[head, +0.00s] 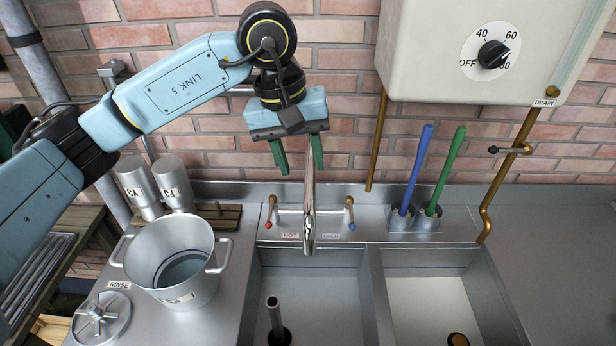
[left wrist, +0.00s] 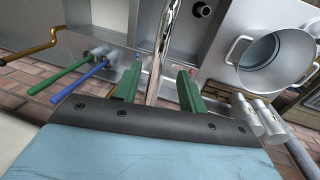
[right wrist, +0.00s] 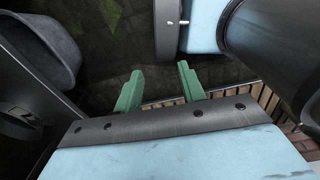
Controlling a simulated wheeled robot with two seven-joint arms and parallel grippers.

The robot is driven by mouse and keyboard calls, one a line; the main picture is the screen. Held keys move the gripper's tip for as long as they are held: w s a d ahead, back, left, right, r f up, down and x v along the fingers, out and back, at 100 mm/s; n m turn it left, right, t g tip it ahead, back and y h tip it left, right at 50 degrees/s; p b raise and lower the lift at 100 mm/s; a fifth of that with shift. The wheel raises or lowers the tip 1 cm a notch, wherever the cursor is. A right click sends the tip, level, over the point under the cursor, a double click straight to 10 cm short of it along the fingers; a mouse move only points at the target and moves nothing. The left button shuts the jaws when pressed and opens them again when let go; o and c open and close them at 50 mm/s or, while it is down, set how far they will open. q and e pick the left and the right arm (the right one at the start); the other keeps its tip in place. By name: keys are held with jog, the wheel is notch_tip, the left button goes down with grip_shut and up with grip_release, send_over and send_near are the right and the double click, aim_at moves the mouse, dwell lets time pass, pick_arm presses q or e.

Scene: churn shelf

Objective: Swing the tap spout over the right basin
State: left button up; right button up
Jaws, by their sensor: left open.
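The chrome tap spout (head: 309,205) rises between the hot and cold handles, and its tip hangs over the back of the left basin (head: 318,300). The right basin (head: 425,300) is beside it, with no spout above it. My left gripper (head: 297,158) is open and points down at the upper part of the spout. In the left wrist view the spout (left wrist: 160,55) shows between the two green fingers (left wrist: 158,88); I cannot tell whether either touches it. My right gripper (right wrist: 160,88) is open with nothing between its fingers, and is outside the head view.
A two-handled rinse pot (head: 185,262) and two metal canisters (head: 150,190) stand left of the basins. Blue (head: 416,170) and green (head: 446,170) handles stand in cups right of the tap. A boiler (head: 440,60) and brass pipes (head: 500,185) are on the brick wall.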

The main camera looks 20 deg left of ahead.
aim_at(309, 189)
pick_arm(q)
jog(key=f, duration=0.2)
jog(key=d+f, duration=0.1)
jog(key=f, duration=0.1)
jog(key=shift+w+f+p, duration=0.1)
jog(key=shift+f+p, duration=0.1)
jog(key=shift+p, duration=0.2)
jog(key=shift+f, duration=0.35)
jog(key=shift+w+f, duration=0.1)
jog(key=shift+f, duration=0.25)
jog(key=shift+d, duration=0.1)
jog(key=shift+c, duration=0.3)
grip_shut()
pick_arm(e)
jog(key=shift+w+r, duration=0.35)
jog(key=shift+w, duration=0.25)
jog(key=shift+w+r, duration=0.35)
jog(key=shift+w, duration=0.25)
